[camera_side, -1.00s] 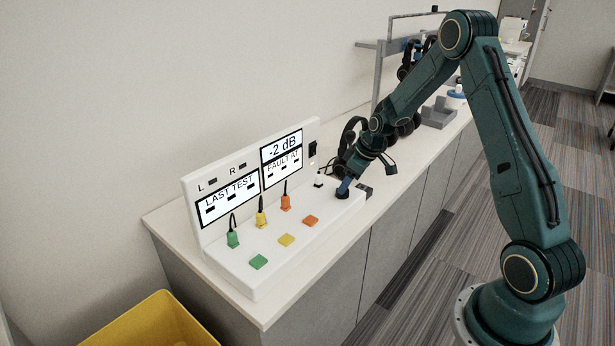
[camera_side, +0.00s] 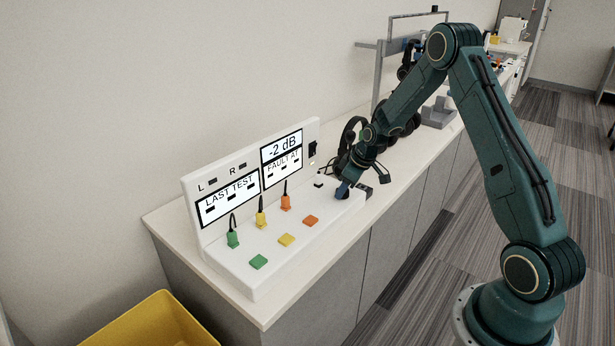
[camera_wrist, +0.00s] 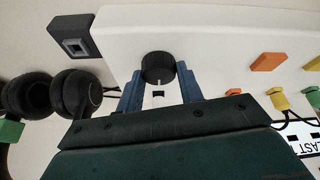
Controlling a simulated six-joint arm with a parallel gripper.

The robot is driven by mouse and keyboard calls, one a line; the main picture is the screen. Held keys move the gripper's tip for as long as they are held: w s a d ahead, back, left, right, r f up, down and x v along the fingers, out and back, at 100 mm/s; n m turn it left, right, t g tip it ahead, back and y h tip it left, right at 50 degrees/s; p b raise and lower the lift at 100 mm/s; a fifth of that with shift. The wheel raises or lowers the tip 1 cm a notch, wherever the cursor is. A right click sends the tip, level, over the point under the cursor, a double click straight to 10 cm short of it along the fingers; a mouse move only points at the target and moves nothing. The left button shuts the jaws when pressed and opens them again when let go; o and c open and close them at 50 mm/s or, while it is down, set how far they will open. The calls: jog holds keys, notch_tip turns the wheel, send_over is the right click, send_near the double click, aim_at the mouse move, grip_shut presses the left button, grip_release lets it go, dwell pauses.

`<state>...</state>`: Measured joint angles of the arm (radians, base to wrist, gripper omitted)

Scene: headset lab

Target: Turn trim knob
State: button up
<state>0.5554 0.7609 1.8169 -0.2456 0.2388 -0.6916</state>
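The trim knob (camera_wrist: 158,67) is a round black knob with a white pointer line, on the white test panel (camera_wrist: 205,45). In the wrist view the pointer faces the bottom of the picture, towards my gripper. My gripper (camera_wrist: 160,80) has its two blue fingers apart, one on each side of the knob's lower part, with small gaps showing. In the side view my gripper (camera_side: 342,190) is down at the right end of the panel and hides the knob. The panel's upper display (camera_side: 282,148) reads "-2 dB".
Green (camera_side: 258,262), yellow (camera_side: 286,240) and orange (camera_side: 311,221) buttons sit left of my gripper, with coloured plugs behind them. Black headphones (camera_wrist: 70,95) and a dark grey block (camera_wrist: 75,38) lie beside the panel. A yellow bin (camera_side: 150,322) stands at front left.

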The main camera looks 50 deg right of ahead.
jog(key=shift+m, duration=0.3)
jog(key=m+h, duration=0.1)
jog(key=m, duration=0.3)
jog(key=shift+a+h, duration=0.2)
jog(key=shift+h, duration=0.2)
jog(key=shift+m+g+h, duration=0.4)
jog(key=shift+m+h, duration=0.2)
jog(key=shift+m, duration=1)
jog(key=o, duration=1)
jog(key=shift+r, duration=0.1)
